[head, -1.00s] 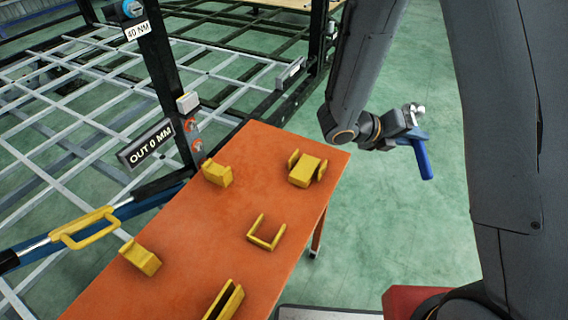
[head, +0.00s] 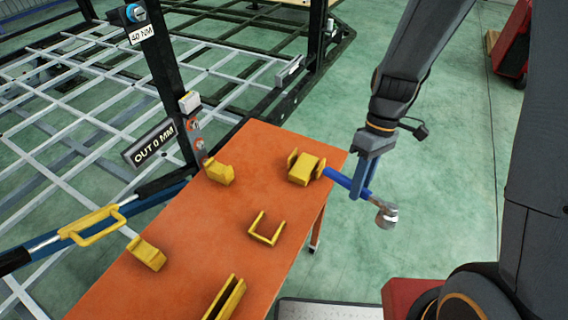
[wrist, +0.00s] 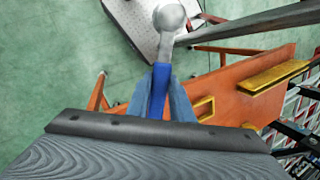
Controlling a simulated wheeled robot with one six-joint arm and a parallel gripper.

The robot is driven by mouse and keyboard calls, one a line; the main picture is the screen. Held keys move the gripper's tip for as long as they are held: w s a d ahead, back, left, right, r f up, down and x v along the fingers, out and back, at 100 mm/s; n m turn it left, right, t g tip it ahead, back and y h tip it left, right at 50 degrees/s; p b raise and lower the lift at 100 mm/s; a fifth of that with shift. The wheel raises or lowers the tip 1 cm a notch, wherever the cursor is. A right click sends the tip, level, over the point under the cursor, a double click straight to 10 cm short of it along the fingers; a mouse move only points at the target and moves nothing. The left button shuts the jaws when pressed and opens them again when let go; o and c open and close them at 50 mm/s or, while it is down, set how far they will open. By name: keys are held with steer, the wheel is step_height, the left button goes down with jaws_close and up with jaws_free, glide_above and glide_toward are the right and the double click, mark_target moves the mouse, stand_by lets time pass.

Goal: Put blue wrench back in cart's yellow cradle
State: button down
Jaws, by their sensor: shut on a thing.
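The blue wrench has a blue handle (head: 340,179) and a round silver head (head: 387,215). My gripper (head: 361,190) is shut on its handle and holds it just off the cart's right edge. The head points right and toward the camera; the handle end points left, near a yellow block-like holder (head: 303,168). I cannot tell whether they touch. In the wrist view the handle (wrist: 160,88) is between my fingers, with the silver head (wrist: 169,18) beyond. The orange cart (head: 195,240) carries several yellow holders, including an open U-shaped one (head: 268,238). I cannot tell which is the wrench's cradle.
Other yellow holders stand at the cart's back left (head: 220,173), left edge (head: 147,254) and front (head: 226,302). A dark post (head: 166,85) with an "OUT 0 MM" sign (head: 149,142) rises beside the cart.

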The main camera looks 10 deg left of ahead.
steer(key=w+a+r+m+t, duration=0.1)
steer(key=a+m+t, duration=0.1)
steer(key=a+m, duration=0.5)
steer(key=a+r+m+t+h+p, duration=0.1)
steer(key=a+r+m+t, duration=0.1)
steer(key=a+m, duration=0.5)
steer(key=shift+w+a+p, duration=0.3)
steer(key=shift+w+a, duration=0.05)
steer(key=shift+a, duration=2.15)
steer(key=shift+r, duration=0.2)
steer(key=b, duration=0.4)
glide_above(284, 203)
steer(key=shift+f, duration=5.1)
steer(key=shift+p, duration=0.3)
